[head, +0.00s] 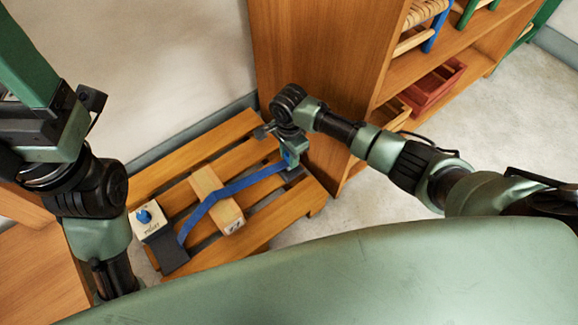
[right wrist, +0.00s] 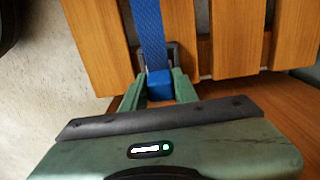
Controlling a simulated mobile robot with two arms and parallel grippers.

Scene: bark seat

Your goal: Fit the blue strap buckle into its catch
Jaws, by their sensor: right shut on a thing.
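The blue strap (head: 235,188) runs over a wooden block (head: 213,196) on a slatted pallet (head: 170,178). Its blue buckle (right wrist: 160,84) is between the fingers of my right gripper (head: 289,160), which is shut on it at the pallet's right end. In the right wrist view, the dark catch (right wrist: 174,54) sits at the slats' edge, right by the buckle and partly hidden by the strap and buckle. I cannot tell whether the buckle is inside the catch. My left gripper is not in view; only its arm shows at left.
A white box (head: 150,226) with a blue knob stands at the pallet's left end, beside a dark plate (head: 172,257). A wooden shelf (head: 320,70) rises close behind my right gripper and holds a red crate (head: 435,85). A pale wall stands behind the pallet.

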